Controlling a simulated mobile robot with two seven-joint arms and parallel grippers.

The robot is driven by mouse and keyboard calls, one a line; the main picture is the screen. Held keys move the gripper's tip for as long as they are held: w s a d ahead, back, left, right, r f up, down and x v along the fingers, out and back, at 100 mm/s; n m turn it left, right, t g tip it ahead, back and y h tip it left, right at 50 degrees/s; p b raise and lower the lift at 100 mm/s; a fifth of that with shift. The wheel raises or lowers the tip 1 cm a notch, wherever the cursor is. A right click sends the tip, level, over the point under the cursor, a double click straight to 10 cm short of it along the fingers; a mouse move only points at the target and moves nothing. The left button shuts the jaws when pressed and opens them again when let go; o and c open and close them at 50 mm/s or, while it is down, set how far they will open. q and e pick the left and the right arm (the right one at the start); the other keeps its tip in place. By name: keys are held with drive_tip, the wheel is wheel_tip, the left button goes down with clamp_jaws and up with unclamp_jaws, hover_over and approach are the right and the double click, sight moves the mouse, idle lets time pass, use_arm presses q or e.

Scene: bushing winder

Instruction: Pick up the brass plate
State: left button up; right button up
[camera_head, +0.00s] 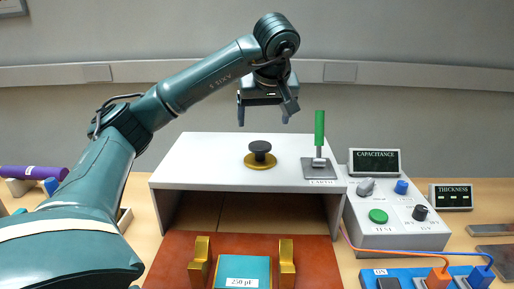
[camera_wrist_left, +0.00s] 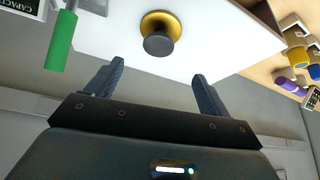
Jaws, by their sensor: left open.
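The brass plate (camera_head: 260,164) is a flat gold disc with a black knob (camera_head: 260,149) on top. It rests on the white raised shelf (camera_head: 200,160). In the left wrist view the brass plate (camera_wrist_left: 161,20) shows at the top centre, with its black knob (camera_wrist_left: 158,44) towards the fingers. My left gripper (camera_head: 264,118) is above the plate and knob, pointing down, open and empty. In the wrist view its two fingers (camera_wrist_left: 157,82) are spread wide, apart from the knob. My right gripper is not in view.
A green-handled lever (camera_head: 320,135) stands on the shelf right of the plate. A grey box with a capacitance display (camera_head: 375,162) stands to the right. Below are a reddish mat (camera_head: 170,262), brass brackets (camera_head: 287,262) and a teal block (camera_head: 240,268). The shelf's left part is clear.

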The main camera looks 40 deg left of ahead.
sight(260, 146)
use_arm(q)
drive_tip(key=b+x, duration=0.2)
drive_tip(key=x, duration=0.5)
drive_tip(key=shift+p+x, duration=0.4)
drive_tip(key=shift+x, duration=2.7)
drive_tip(key=shift+r, duration=0.1)
drive_tip(key=shift+c, duration=0.2)
drive_tip(key=c, duration=1.3)
